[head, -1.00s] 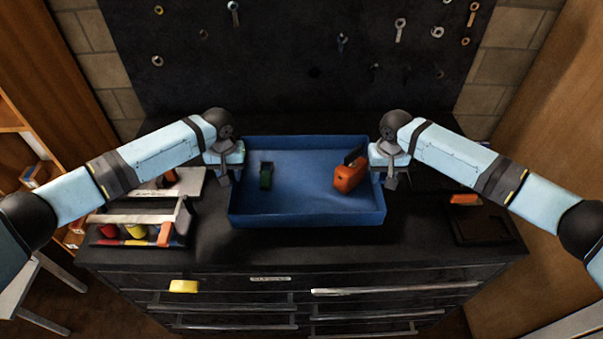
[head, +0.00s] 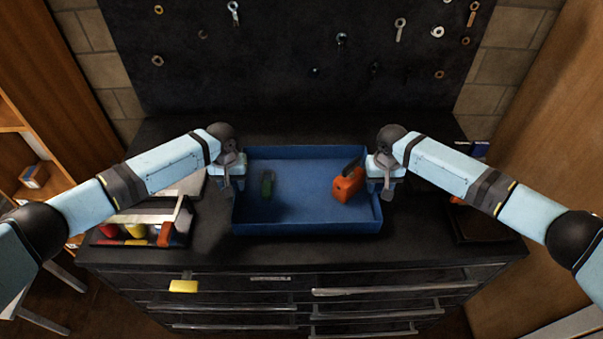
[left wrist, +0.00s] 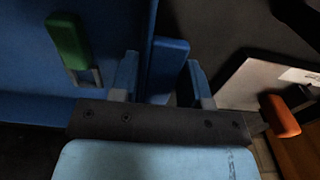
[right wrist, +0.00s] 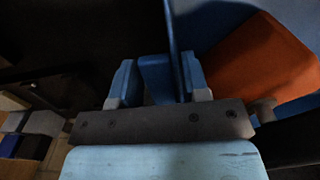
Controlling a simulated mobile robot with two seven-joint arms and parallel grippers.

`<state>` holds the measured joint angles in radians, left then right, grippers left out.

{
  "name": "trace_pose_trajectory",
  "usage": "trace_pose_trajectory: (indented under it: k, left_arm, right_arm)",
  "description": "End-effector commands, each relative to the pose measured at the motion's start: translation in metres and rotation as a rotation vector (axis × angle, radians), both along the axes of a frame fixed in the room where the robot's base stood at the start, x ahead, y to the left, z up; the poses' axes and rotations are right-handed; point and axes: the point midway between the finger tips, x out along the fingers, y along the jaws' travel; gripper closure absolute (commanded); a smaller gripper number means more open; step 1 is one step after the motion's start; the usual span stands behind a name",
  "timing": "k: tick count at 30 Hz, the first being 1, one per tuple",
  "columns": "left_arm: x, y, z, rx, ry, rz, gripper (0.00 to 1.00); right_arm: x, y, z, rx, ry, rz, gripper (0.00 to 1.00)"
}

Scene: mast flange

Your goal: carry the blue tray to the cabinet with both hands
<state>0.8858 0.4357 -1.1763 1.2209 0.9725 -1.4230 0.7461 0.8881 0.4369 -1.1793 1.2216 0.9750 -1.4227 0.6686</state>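The blue tray (head: 306,229) is level over the top of the black cabinet (head: 215,251); I cannot tell whether it touches the surface. My left gripper (head: 227,186) is shut on the tray's left side, and a blue tab (left wrist: 167,70) shows between its fingers in the left wrist view. My right gripper (head: 387,187) is shut on the right side, with another blue tab (right wrist: 156,77) between its fingers in the right wrist view. A green item (head: 267,187) and an orange item (head: 347,186) with a dark part are in the tray.
A tool caddy (head: 118,219) with colored items stands left of the tray. A dark flat item (head: 487,226) lies to the right, partly behind my right arm. A tool board (head: 300,60) rises behind. A yellow piece (head: 183,286) is at the drawer front.

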Motion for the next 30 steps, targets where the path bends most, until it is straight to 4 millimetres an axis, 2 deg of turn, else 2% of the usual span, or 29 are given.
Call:
trace_pose_trajectory:
  k: [1, 2, 18, 23, 30]
  left_arm:
    - [0.000, 0.000, 0.001, 0.000, -0.001, 0.000, 0.45]
    - [0.000, 0.000, 0.001, 0.000, -0.001, 0.000, 0.41]
    - [0.001, 0.000, 0.006, -0.002, -0.002, 0.000, 0.41]
    - [0.001, 0.000, 0.028, -0.003, -0.002, 0.000, 0.41]
    - [0.001, 0.000, 0.081, -0.002, -0.003, -0.001, 0.41]
  right_arm:
    - [0.000, 0.000, 0.001, 0.000, -0.001, 0.000, 0.45]
    - [0.000, 0.000, 0.001, 0.000, -0.001, 0.000, 0.41]
    - [0.000, 0.001, 0.001, 0.002, -0.001, 0.001, 0.41]
    - [0.000, 0.001, 0.001, 0.002, -0.001, 0.001, 0.41]
    - [0.000, 0.001, 0.001, 0.002, -0.001, 0.001, 0.41]
